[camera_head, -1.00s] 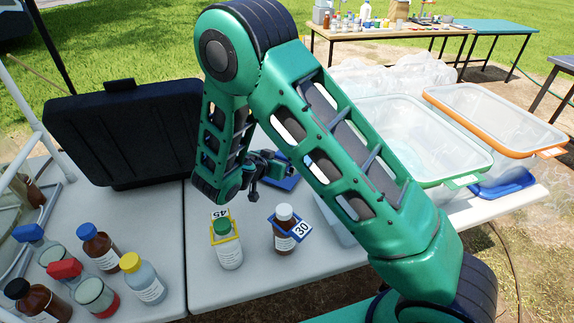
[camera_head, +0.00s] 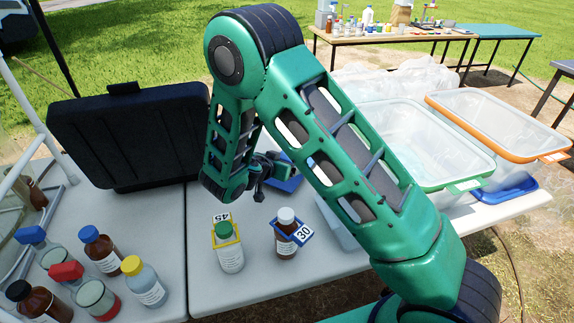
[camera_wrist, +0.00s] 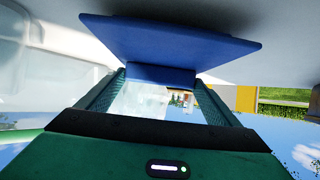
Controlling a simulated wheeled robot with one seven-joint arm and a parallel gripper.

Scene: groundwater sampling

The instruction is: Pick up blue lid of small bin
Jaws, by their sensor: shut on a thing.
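The blue lid (camera_wrist: 168,42) shows in the wrist view as a flat blue panel with a block-shaped handle between my fingers. My gripper (camera_wrist: 160,78) is shut on that handle, one finger on each side. In the head view my gripper (camera_head: 272,165) is partly hidden by my arm, and a piece of the blue lid (camera_head: 288,184) shows just below it. I cannot tell whether the lid touches anything beneath it. A translucent small bin (camera_head: 338,228) shows partly beside my arm, which hides most of it.
Brown bottle tagged 30 (camera_head: 287,238) and green-capped bottle tagged 45 (camera_head: 229,250) stand near the gripper. Several bottles stand at left before an open black case (camera_head: 130,140). A green-rimmed bin (camera_head: 440,140) and an orange-rimmed bin (camera_head: 505,125) are at right.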

